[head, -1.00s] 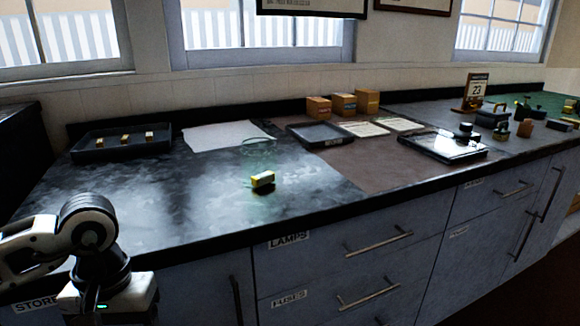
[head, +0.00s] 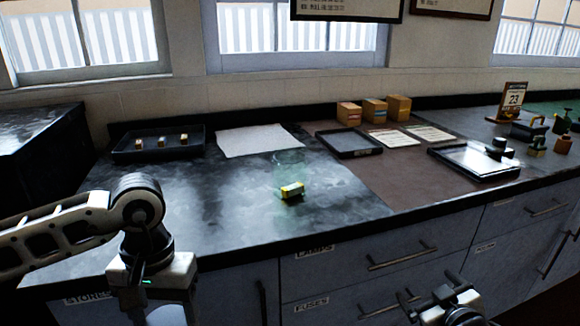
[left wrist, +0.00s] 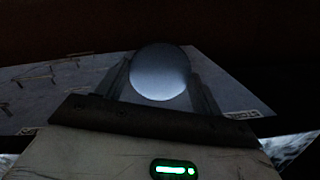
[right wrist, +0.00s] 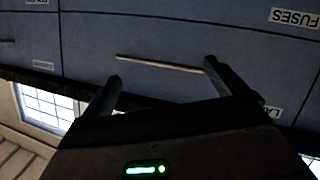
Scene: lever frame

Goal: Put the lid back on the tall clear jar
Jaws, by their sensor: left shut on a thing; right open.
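The tall clear jar (head: 288,165) stands on the dark bench, faint and see-through, with no lid visible on its top. In the head view the left fingers and lid are out of sight below the frame. My right gripper (right wrist: 162,74) is open and empty before the drawers; it also shows in the head view (head: 432,290).
A dark tray (head: 120,155) with several small blocks is at the back left, beside a white sheet (head: 258,140). A shallow tray (head: 350,151), cardboard boxes (head: 374,110) and a flat instrument (head: 470,168) stand to the right. The bench left of the jar is clear.

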